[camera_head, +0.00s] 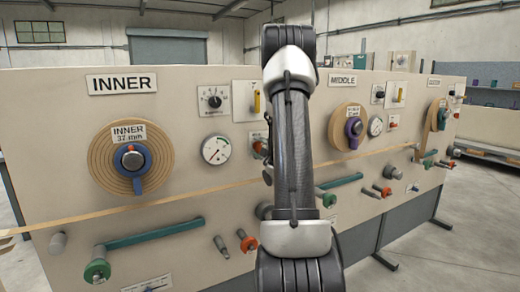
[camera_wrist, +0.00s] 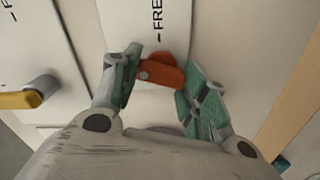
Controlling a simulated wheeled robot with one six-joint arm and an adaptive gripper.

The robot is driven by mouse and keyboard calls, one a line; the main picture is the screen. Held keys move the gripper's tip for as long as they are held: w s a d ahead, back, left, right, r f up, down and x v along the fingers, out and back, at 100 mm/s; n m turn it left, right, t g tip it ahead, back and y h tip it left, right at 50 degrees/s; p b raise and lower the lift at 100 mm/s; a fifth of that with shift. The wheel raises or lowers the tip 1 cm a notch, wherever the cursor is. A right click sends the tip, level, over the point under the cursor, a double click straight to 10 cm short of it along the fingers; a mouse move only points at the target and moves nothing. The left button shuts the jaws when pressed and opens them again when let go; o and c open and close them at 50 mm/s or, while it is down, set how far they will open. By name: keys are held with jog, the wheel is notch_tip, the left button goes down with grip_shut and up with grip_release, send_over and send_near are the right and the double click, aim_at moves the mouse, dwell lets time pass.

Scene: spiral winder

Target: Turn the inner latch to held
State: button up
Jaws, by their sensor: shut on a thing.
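The orange-red latch lever (camera_wrist: 168,76) shows in the wrist view, beside a white plate (camera_wrist: 160,28) whose visible lettering reads "FRE". Its round pivot end is at the lettered plate and its lever points right, slightly down. My gripper (camera_wrist: 163,63) has its green-padded fingers on either side of the lever and is shut on it. In the head view, my arm hides most of this spot. A small reddish part shows just left of my arm, right of the INNER gauge (camera_head: 216,150).
A yellow handle (camera_wrist: 20,99) on a grey knob is left of my gripper in the wrist view. In the head view, the INNER spool (camera_head: 112,172), a teal bar (camera_head: 155,233) and several pegs stick out of the panel. A tan strip runs across it.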

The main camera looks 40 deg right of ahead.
jog(key=shift+f+n, duration=0.1)
jog(key=shift+n, duration=1.8)
jog(key=o, duration=1)
jog(key=v, duration=0.7)
jog(key=shift+s, duration=0.25)
